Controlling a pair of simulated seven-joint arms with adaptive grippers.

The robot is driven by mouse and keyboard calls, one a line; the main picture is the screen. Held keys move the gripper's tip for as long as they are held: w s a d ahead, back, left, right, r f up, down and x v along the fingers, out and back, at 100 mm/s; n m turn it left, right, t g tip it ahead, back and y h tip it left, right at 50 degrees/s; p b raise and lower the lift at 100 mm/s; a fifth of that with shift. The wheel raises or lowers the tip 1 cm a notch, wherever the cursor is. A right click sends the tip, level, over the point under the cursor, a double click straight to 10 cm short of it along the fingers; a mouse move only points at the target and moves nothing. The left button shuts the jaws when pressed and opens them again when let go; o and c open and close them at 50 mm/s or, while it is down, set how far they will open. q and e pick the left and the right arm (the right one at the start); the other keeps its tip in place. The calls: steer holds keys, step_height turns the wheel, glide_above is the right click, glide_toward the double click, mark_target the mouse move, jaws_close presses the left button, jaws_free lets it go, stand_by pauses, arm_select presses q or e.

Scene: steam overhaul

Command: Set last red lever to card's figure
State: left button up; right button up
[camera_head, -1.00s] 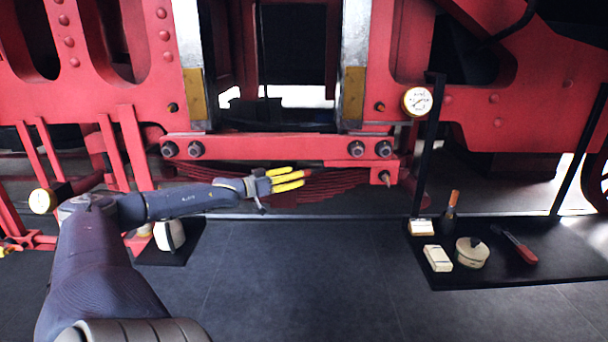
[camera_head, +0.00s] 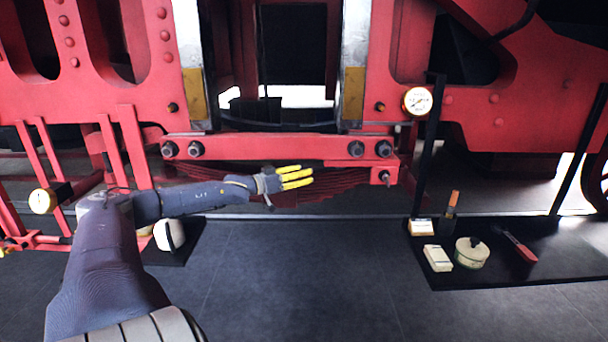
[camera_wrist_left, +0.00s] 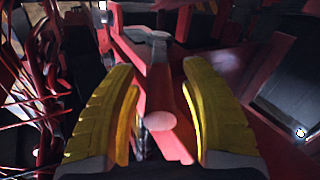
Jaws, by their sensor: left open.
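My left gripper (camera_head: 303,176) is open in front of the red frame, just below the bolted red beam (camera_head: 275,147), with its yellow fingers pointing right. In the left wrist view its two yellow fingers (camera_wrist_left: 155,75) stand apart. Between and beyond them runs a red bar (camera_wrist_left: 158,92) with pale round ends; I cannot tell whether this is the lever or whether the fingers touch it. A small pale card-like piece (camera_head: 421,227) stands on the right-hand dark mat, its writing too small to read. My right gripper is not in view.
A white dial (camera_head: 417,101) is at the upper right, and another (camera_head: 41,201) at the left. The dark mat (camera_head: 500,270) holds a pale block (camera_head: 438,258), a round tin (camera_head: 472,253) and a red-handled tool (camera_head: 520,247). The middle floor (camera_head: 300,280) is clear.

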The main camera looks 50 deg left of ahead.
arm_select(q)
steer(key=shift+o, duration=0.2)
steer(key=shift+w, duration=0.4)
jaws_close()
stand_by(0.4)
steer(key=shift+r, duration=0.1)
